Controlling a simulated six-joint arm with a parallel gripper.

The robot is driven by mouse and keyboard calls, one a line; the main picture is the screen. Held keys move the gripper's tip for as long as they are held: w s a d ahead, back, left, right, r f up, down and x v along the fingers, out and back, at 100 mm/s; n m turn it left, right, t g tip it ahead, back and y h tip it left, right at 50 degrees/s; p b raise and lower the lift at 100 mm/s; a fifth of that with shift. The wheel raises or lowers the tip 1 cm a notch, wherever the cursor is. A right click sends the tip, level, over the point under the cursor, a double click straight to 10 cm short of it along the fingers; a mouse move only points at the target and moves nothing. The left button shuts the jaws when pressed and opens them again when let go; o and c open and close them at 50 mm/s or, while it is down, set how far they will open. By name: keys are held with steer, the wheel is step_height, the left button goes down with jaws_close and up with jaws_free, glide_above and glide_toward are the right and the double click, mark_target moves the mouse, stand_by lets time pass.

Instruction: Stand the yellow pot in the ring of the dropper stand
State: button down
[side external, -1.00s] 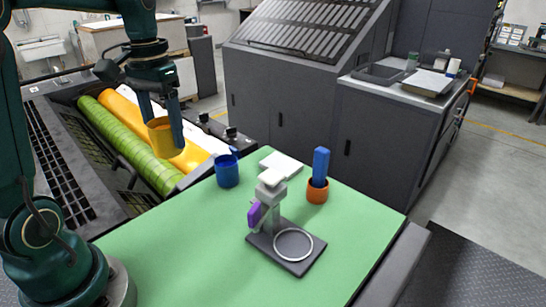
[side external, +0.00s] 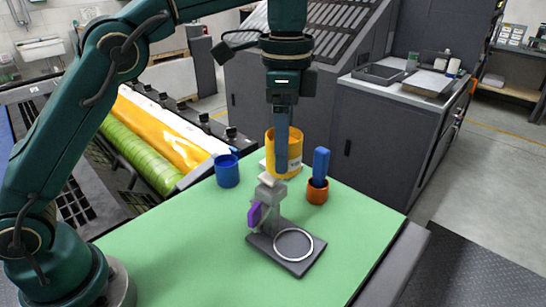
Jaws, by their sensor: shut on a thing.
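My gripper (side external: 281,150) points down and is shut on the yellow pot (side external: 296,160), one finger in front of its wall. The pot is upright, in the air, and overlaps the top of the dropper stand (side external: 268,205) in the picture. The stand has a dark base, a grey column and a purple part (side external: 254,215) on its left side. Its pale ring (side external: 311,244) is over the front right of the base and is empty. The pot's exact height above the stand is hard to tell.
A blue pot (side external: 227,171) stands left of the dropper stand on the green table top (side external: 180,240). An orange cup (side external: 317,193) with a blue block (side external: 320,163) in it stands to the right. A white slab lies behind, mostly hidden. The front left of the table is clear.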

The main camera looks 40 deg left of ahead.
steer(key=d+m, duration=0.3)
steer(key=d, duration=0.2)
glide_above(298, 248)
steer(key=shift+f, duration=7.5)
steer(key=shift+f, duration=0.15)
steer(key=shift+c, duration=0.3)
jaws_free()
